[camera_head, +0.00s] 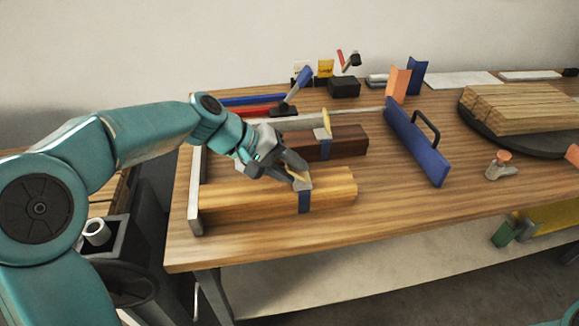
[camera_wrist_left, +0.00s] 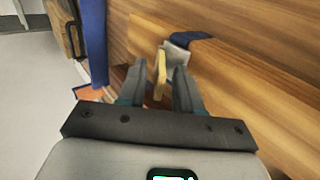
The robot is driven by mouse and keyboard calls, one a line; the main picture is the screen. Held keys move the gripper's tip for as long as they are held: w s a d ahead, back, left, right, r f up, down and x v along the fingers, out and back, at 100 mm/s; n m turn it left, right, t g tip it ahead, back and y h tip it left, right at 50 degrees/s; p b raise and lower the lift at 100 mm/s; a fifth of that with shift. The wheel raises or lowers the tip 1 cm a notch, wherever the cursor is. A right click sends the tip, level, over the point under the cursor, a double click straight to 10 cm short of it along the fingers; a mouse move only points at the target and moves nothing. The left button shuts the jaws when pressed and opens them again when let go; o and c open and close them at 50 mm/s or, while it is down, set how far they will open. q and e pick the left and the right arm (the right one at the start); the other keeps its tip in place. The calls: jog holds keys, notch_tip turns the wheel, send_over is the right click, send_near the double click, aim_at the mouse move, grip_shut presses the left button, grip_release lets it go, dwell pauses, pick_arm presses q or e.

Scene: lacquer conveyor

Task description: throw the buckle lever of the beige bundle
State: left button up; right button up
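The beige bundle (camera_head: 240,197) lies at the front left of the table with a blue strap (camera_head: 305,203) around it. Its grey buckle (camera_head: 303,183) sits on top; the buckle also shows in the left wrist view (camera_wrist_left: 176,54). My left gripper (camera_head: 297,171) is over the buckle, fingers pointing down and right in the head view. In the left wrist view a yellowish lever (camera_wrist_left: 160,75) stands in the gap between the two parted fingers (camera_wrist_left: 159,90). I cannot tell whether a finger touches it. My right gripper is not in view.
A dark red-brown bundle (camera_head: 348,142) lies behind, its yellow lever (camera_head: 326,122) upright. A pale frame (camera_head: 196,195) edges the left side. A blue board with a handle (camera_head: 415,140) stands to the right. Free tabletop lies between it and the beige bundle.

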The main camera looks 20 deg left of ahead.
pick_arm(q)
jog(key=p+v, duration=0.2)
jog(key=v, duration=1.4)
jog(key=shift+r, duration=0.15)
jog(key=shift+o, duration=0.3)
